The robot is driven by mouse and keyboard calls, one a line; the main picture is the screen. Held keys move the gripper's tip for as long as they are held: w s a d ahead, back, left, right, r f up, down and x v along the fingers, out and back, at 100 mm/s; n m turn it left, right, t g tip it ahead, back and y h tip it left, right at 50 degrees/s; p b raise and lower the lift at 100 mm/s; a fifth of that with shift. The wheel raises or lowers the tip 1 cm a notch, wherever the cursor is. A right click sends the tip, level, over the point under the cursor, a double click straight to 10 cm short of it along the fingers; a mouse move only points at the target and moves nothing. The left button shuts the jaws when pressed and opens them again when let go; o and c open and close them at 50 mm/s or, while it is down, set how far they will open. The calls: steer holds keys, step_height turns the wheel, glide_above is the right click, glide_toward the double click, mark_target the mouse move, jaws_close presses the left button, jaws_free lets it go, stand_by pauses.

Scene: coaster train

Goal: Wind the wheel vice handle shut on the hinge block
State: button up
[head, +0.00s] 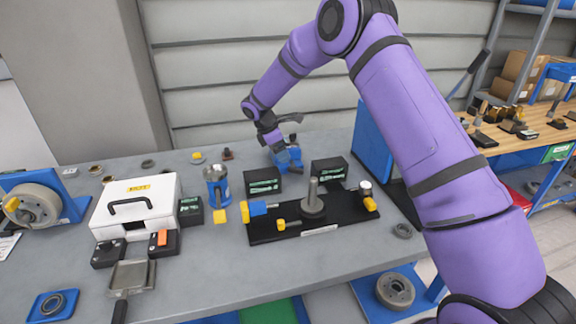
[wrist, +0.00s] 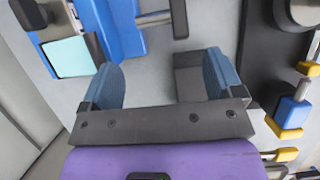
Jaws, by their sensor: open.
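A blue vice (wrist: 122,28) is at the top of the wrist view, with a metal screw (wrist: 155,18) and a dark crossbar handle (wrist: 180,18) on its right. In the head view, blue parts of it show beside my fingers (head: 295,153), partly hidden by my arm. My gripper (wrist: 161,70) is open and empty; its blue fingers point toward the vice, with the handle apart from them. It also shows at the back of the bench in the head view (head: 283,160). A pale teal square face (wrist: 72,45) sits left of the vice; I cannot tell whether it is the hinge block.
A dark box (wrist: 190,78) stands by my right finger. A black fixture board (head: 340,222) with a grey post (head: 313,195) and clamps lies in front. A white case (head: 137,205), a blue cup (head: 216,185) and a blue wheel stand (head: 72,208) are left.

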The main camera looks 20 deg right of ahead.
mark_target(293, 166)
steer(key=x, duration=0.7)
steer(key=shift+f, duration=0.15)
steer(key=c, duration=0.6)
